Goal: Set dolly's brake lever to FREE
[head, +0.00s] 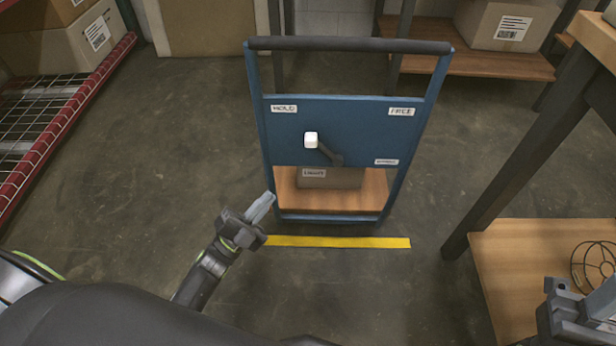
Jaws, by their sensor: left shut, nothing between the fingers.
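The blue dolly (350,104) stands upright ahead of me, its panel facing me. Its brake lever (325,151) is a dark arm with a white knob (311,140). The lever tilts up and left from its pivot, toward the HOLD label (284,109). The FREE label (401,112) is at the panel's upper right. My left gripper (268,200) is shut and empty, below and left of the lever, near the dolly's lower left post and apart from the lever. My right gripper (592,309) is partly in view at the lower right edge; its fingers are unclear.
A cardboard box (345,178) sits on the dolly's wooden deck. A yellow floor strip (340,242) lies in front. A wooden workbench (520,262) with a wire frame (594,262) stands at right. A red-edged rack (75,95) is at left. Floor between is clear.

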